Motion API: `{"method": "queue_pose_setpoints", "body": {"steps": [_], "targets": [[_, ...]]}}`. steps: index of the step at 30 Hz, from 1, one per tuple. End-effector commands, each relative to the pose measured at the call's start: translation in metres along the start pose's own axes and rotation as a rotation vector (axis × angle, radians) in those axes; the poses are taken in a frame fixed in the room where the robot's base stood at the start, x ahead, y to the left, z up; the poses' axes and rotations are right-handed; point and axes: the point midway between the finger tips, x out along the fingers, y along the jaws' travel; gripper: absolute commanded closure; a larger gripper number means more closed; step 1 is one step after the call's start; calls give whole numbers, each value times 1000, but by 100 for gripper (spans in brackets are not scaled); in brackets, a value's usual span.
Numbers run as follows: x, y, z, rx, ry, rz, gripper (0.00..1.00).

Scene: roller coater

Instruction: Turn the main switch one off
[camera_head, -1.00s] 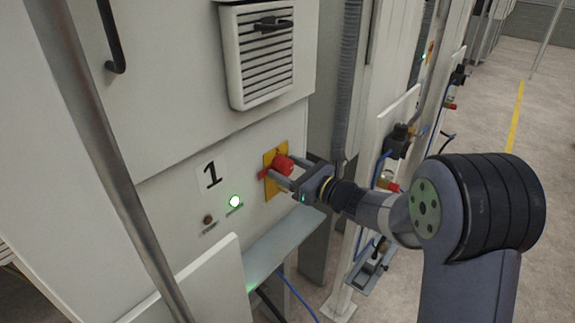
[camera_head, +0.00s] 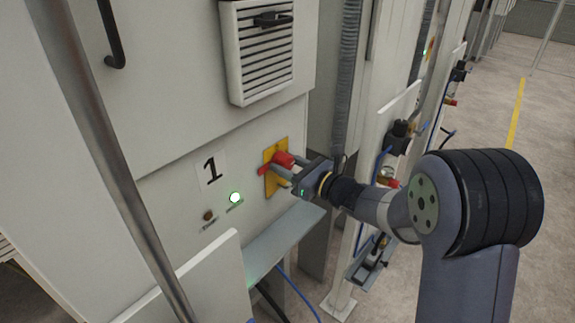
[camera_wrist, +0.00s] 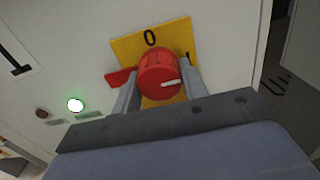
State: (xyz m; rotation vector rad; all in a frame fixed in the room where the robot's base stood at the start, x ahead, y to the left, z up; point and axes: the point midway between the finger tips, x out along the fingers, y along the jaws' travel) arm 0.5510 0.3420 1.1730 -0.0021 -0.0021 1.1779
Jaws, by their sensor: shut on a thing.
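The main switch one is a red rotary knob (camera_head: 283,159) on a yellow plate (camera_head: 270,183), to the right of the "1" label (camera_head: 210,169) on the cabinet. In the wrist view the knob (camera_wrist: 160,74) has a white mark on its face pointing right, and a "0" stands at the top of the yellow plate (camera_wrist: 128,48). My gripper (camera_head: 285,170) is shut on the knob, one finger on each side of it; the fingers also show in the wrist view (camera_wrist: 160,85).
A lit green-white lamp (camera_head: 235,197) and a dark button (camera_head: 209,215) sit left of the switch. A metal ledge (camera_head: 285,236) juts out below it. A vent (camera_head: 262,50) is above. A metal pole (camera_head: 110,160) stands at the left front.

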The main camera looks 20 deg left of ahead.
Motion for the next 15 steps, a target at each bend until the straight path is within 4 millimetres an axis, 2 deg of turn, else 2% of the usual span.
{"method": "queue_pose_setpoints", "body": {"steps": [8, 15], "targets": [[0, 0, -5, -76, -1, 0, 82], [0, 0, -8, -236, -3, 0, 82]]}}
